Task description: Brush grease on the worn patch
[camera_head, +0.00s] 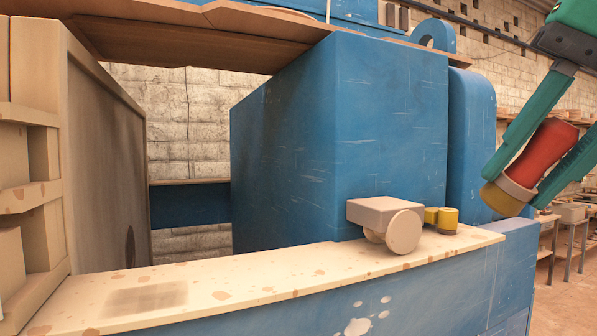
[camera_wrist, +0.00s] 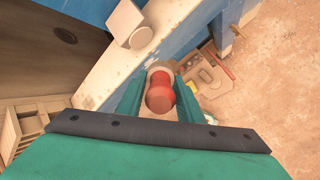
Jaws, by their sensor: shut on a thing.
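The worn patch (camera_head: 147,299) is a darker grey-brown rectangle on the cream top of the rail (camera_head: 255,281), near its left end. My gripper (camera_head: 517,186) is at the right of the head view, with teal fingers shut on the red handle of a brush (camera_head: 545,150). The brush has a pale collar and a yellow lower end, and it tilts down to the left. It is held beyond the right end of the rail, far from the patch. In the wrist view the red handle (camera_wrist: 158,96) sits between the fingers. Its lower end is hidden there.
A beige block with a round disc (camera_head: 403,231) and a small yellow fitting (camera_head: 441,218) sit on the rail between brush and patch. A large blue block (camera_head: 340,140) stands behind. A beige plate frame (camera_head: 70,160) rises at left. A brown board (camera_head: 180,38) hangs overhead.

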